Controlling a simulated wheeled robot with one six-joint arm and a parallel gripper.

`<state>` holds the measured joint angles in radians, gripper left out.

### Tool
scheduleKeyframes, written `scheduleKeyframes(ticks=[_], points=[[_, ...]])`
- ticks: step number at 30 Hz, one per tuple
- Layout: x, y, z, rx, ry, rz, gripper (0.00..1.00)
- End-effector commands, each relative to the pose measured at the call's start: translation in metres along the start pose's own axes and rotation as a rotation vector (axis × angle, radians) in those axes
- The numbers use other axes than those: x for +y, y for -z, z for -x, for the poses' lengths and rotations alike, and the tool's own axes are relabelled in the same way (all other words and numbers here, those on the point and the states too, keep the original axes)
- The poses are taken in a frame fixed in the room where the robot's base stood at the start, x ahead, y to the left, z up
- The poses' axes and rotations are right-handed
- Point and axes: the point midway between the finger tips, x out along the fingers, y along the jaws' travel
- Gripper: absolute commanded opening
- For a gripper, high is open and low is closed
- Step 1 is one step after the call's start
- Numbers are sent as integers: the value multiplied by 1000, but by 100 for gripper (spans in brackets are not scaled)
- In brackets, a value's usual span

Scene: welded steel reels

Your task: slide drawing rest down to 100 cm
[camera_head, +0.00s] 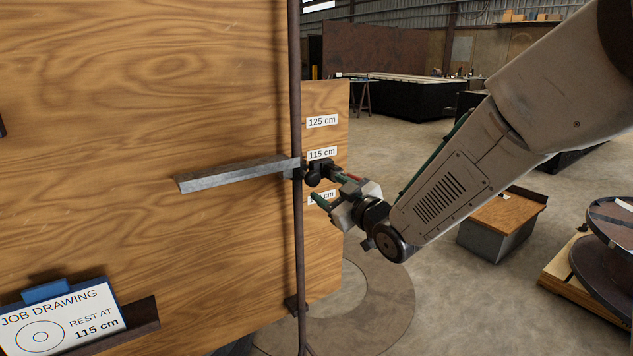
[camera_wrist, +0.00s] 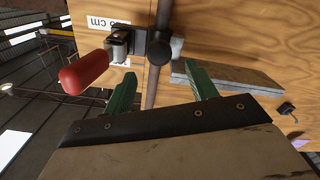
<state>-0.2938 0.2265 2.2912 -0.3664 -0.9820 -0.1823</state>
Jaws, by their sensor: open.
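The drawing rest (camera_head: 232,174) is a grey metal ledge on a dark vertical rod (camera_head: 297,235), just below the 115 cm label (camera_head: 322,153). In the wrist view its ledge (camera_wrist: 235,79) is at the right. Its black clamp (camera_head: 313,173) is on the rod; the clamp (camera_wrist: 158,48) and a red handle (camera_wrist: 84,76) show in the wrist view. My gripper (camera_head: 328,190) is open beside the clamp. In the wrist view its green fingers (camera_wrist: 163,90) are spread on either side of the rod, apart from the clamp. A lower label (camera_head: 325,197) is partly hidden by my gripper.
A wooden panel (camera_head: 130,90) stands behind the rod. A job drawing card (camera_head: 60,318) at lower left reads "REST AT 115 cm". A wood-topped box (camera_head: 497,225) and steel reels (camera_head: 605,235) stand at the right. Open floor lies between.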

Motion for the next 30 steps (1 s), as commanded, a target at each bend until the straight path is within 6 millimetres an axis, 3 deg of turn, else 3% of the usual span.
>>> scheduleKeyframes(ticks=[6, 12, 22, 23, 28, 29, 30], points=[[0, -1, -36, -1, 1, 0, 57], [0, 0, -59, -2, -1, 0, 57], [0, -1, -64, -3, -1, -1, 57], [0, -1, -64, -3, -1, -1, 54], [0, -1, -64, -3, -1, -1, 7], [0, -1, -64, -3, -1, -1, 0], [0, -1, -64, -3, -1, 0, 0]])
